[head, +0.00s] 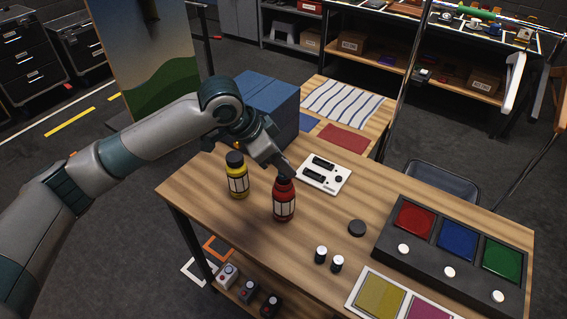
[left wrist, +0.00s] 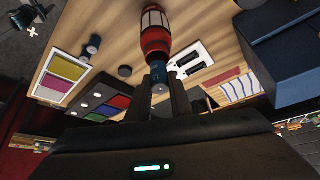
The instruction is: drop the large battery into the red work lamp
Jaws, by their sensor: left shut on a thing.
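The red work lamp (head: 284,203) stands upright near the table's left side, with pale panels around its body. It also shows in the left wrist view (left wrist: 155,35). My left gripper (head: 284,173) is right above the lamp's top. In the left wrist view my left gripper (left wrist: 159,85) is shut on a dark blue cylinder, the large battery (left wrist: 159,76), which has a pale end. The battery lines up with the lamp's mouth and looks close to it or touching. I cannot tell whether part of it is inside. My right gripper is not in view.
A yellow lamp (head: 237,181) stands just left of the red one. A white plate (head: 342,182) with black slots lies behind. A black round cap (head: 357,228) and two small cylinders (head: 320,254) are to the right. A button console (head: 455,246) fills the table's right side.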

